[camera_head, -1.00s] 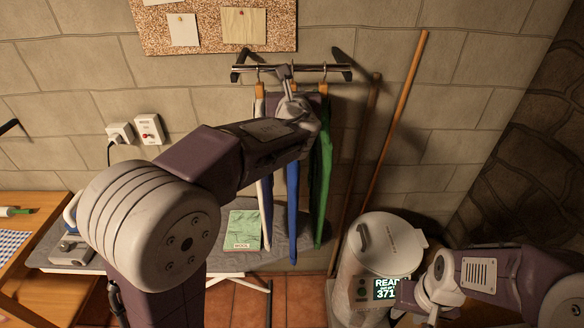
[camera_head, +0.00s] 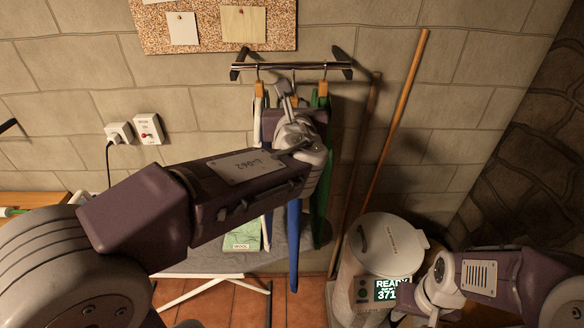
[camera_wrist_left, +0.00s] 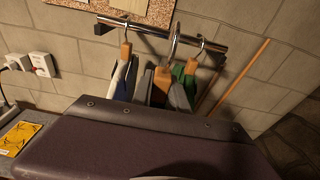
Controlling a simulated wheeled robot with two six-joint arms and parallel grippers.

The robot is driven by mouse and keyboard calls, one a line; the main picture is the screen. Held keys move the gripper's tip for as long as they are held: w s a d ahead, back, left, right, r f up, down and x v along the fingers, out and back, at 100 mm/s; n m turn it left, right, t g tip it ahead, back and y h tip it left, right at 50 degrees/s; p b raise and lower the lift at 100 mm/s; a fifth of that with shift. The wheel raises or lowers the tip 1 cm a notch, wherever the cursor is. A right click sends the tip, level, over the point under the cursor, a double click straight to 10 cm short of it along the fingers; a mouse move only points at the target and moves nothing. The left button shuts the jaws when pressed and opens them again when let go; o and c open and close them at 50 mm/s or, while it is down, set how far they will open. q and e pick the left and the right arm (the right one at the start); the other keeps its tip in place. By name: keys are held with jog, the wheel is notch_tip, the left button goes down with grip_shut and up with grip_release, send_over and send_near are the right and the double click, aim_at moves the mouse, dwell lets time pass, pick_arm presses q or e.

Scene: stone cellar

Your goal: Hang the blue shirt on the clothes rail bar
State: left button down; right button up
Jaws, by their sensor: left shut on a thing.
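The blue shirt (camera_head: 293,245) hangs down in the middle, below the clothes rail bar (camera_head: 305,67). Much of it is hidden behind my left wrist. My left gripper (camera_head: 285,92) is shut on its hanger, just below and in front of the bar. In the left wrist view, the held hanger's hook (camera_wrist_left: 175,40) overlaps the bar (camera_wrist_left: 150,29); I cannot tell whether it rests on it. Its wooden part (camera_wrist_left: 162,82) sits between two other hangers. My right gripper (camera_head: 425,308) is low at the right, its fingers unclear.
A pale garment (camera_head: 259,110) hangs left of the blue shirt and a green one (camera_head: 322,180) right of it, both close by. Two poles (camera_head: 395,120) lean on the wall. A lidded machine (camera_head: 385,245) stands lower right. A green wool packet (camera_head: 242,236) lies below.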

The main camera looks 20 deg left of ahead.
pick_arm(q)
jog(key=shift+f+v, duration=0.15)
jog(key=shift+v, duration=1.2)
jog(key=shift+f+v, duration=0.2)
jog(key=shift+v, duration=1.2)
jog(key=p+v, duration=0.5)
jog(key=p, duration=0.2)
jog(key=shift+s+d, duration=0.2)
jog(key=shift+s, duration=0.1)
jog(key=s, duration=0.1)
jog(key=s+d+p, duration=0.1)
jog(key=s, duration=0.1)
jog(key=s+p, duration=0.1)
jog(key=s, duration=0.1)
jog(key=shift+d+f, duration=0.25)
jog(key=shift+f, duration=0.1)
jog(key=shift+s, duration=0.6)
jog(key=f+p+v, duration=0.1)
jog(key=v, duration=0.9)
jog(key=shift+d+f, duration=0.15)
jog(key=shift+f, duration=0.3)
